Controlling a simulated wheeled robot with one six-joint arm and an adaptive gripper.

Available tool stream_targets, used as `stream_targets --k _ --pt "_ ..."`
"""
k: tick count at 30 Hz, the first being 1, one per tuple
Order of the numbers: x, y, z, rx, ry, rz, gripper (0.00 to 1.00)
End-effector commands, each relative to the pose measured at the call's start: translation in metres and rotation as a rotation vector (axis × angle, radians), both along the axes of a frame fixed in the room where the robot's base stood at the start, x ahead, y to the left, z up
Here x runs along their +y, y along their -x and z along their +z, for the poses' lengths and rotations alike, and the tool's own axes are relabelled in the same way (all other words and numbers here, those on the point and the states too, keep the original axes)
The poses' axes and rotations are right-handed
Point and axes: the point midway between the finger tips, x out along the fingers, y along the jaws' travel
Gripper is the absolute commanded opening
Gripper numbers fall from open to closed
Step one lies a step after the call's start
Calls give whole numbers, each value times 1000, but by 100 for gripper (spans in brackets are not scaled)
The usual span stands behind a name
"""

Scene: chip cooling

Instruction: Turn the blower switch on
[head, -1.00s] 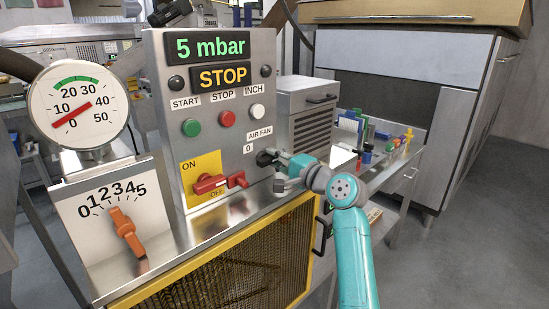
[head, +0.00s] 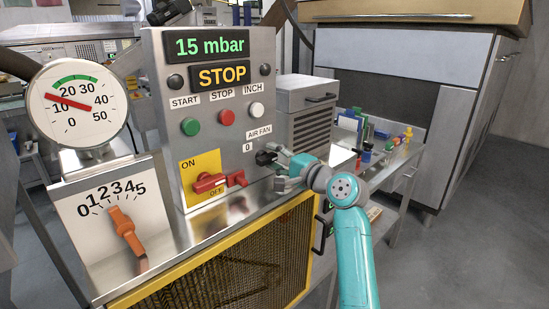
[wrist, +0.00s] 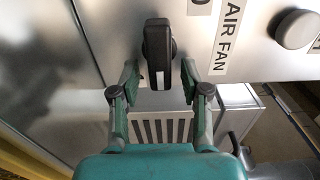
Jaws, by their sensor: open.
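The blower switch, labelled AIR FAN, is a black rotary knob (head: 265,158) on the right side of the grey control panel (head: 214,140). In the wrist view the knob (wrist: 157,42) stands lengthwise up the picture, with a white mark near its lower end. My gripper (head: 279,168) is open right in front of the knob. In the wrist view its two fingers (wrist: 159,82) stand on either side of the knob's lower end, with visible gaps. A 0 shows beside the label; other position marks are hidden or out of view.
The display (head: 210,46) reads 15 mbar and the one below reads STOP. A red switch (head: 212,182) sits below the start, stop and inch buttons. A dial gauge (head: 78,104) and an orange knob (head: 124,230) are at left. A yellow-framed mesh (head: 225,265) is below.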

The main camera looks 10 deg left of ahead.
Motion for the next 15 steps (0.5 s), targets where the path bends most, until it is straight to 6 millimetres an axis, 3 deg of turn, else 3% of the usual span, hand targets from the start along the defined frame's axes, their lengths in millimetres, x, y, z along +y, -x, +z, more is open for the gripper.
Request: stream_targets --k 15 --pt "-71 54 -1 0 0 -3 46"
